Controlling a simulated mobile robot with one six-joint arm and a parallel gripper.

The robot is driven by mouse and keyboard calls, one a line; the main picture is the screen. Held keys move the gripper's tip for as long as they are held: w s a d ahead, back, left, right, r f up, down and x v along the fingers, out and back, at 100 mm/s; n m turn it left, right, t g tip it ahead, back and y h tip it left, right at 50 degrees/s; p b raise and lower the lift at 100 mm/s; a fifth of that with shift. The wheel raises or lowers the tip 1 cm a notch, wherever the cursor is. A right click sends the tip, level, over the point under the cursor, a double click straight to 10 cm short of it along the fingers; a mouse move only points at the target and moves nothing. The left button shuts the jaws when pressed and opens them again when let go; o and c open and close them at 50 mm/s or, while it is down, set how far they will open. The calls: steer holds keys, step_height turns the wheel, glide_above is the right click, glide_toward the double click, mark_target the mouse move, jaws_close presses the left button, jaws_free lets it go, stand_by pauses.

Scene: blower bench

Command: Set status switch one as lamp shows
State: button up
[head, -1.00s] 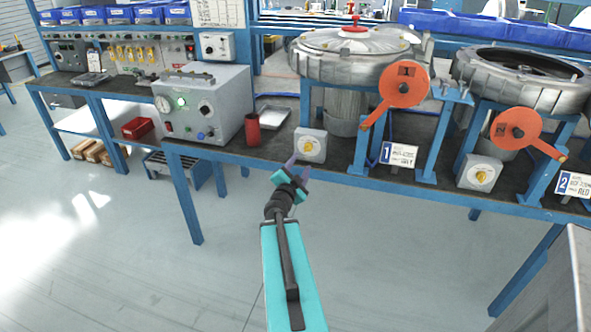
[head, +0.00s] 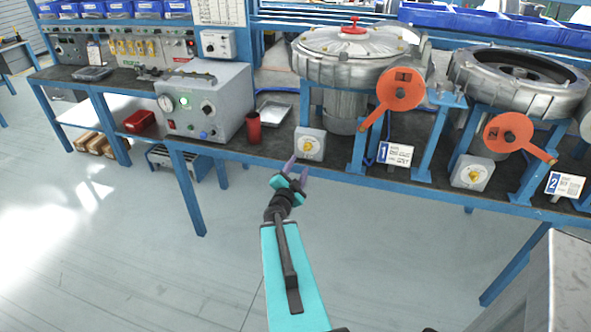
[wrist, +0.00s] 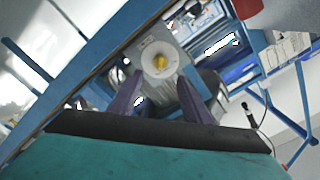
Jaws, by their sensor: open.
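Status switch one is a white box with a yellow knob (head: 309,145) at the bench's front edge, left of the card marked 1 (head: 396,154). In the wrist view its round plate and yellow knob (wrist: 160,61) lie ahead, just beyond the fingers. A green lamp (head: 184,101) glows on the grey test box. My gripper (head: 296,169) is open, empty and just in front of and below the switch, apart from it. Its two purple fingers (wrist: 158,92) show in the wrist view. The knob's exact pointer setting is too small to tell.
A second yellow-knob switch (head: 471,173) stands to the right, by the card marked 2 (head: 565,185). Orange discs with handles (head: 400,90) hang before the blowers. A red cup (head: 253,128) stands left of switch one. The floor before the bench is clear.

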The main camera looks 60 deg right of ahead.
steer(key=shift+p+v, duration=1.25)
steer(key=shift+v, duration=0.15)
steer(key=shift+w, duration=0.1)
